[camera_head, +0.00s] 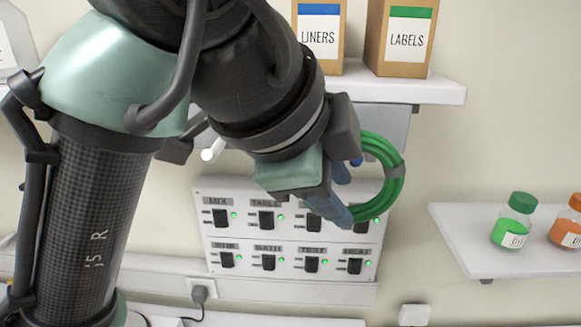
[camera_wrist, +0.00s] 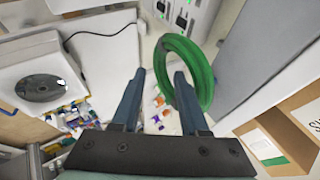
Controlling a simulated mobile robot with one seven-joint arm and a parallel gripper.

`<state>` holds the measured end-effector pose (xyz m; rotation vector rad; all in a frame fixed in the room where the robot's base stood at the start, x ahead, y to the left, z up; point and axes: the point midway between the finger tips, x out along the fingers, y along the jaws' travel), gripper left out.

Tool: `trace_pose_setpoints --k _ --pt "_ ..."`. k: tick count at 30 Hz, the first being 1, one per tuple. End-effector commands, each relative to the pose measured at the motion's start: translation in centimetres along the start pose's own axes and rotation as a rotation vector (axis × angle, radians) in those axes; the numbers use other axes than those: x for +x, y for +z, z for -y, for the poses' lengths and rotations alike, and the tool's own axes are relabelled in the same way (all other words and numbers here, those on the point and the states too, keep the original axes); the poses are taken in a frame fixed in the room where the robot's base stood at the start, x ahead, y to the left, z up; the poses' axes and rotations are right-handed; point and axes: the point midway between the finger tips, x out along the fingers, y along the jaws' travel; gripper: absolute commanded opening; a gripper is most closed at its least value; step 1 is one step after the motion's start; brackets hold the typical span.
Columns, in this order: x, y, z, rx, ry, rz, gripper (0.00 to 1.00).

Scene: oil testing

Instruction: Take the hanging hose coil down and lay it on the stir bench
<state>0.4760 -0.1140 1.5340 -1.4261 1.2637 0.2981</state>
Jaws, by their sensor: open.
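The green hose coil (camera_head: 385,180) hangs in front of the wall by the switch panel, with a grey band on its right side. My gripper (camera_head: 343,193) is at the coil's left side, its blue-grey fingers open. In the wrist view the coil (camera_wrist: 206,75) is a ring, and its near left side appears between the open fingertips (camera_wrist: 160,74). The right finger overlaps the ring in the picture; I cannot tell whether it touches. I cannot tell for sure which surface is the stir bench.
A switch panel (camera_head: 225,255) with green lights is behind the coil. Above is a shelf (camera_head: 440,92) with LINERS (camera_head: 320,50) and LABELS (camera_head: 402,50) boxes. A right shelf (camera_head: 460,245) holds bottles. In the wrist view, a device with a dark disc (camera_wrist: 42,88) stands at left.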

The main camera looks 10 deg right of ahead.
Motion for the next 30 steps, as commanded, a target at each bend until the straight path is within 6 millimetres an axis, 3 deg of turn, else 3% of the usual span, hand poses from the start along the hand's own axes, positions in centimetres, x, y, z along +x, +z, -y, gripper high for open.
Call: trace_pose_setpoints --k 8,16,24,30 --pt "4.3 0.1 -0.3 0.001 0.002 -0.001 0.44" --pt "4.6 0.0 0.0 0.000 0.000 0.000 0.44" --pt "4.6 0.0 0.0 0.000 0.000 0.000 0.00" --pt "4.6 0.0 0.0 0.000 -0.001 -0.001 0.00"
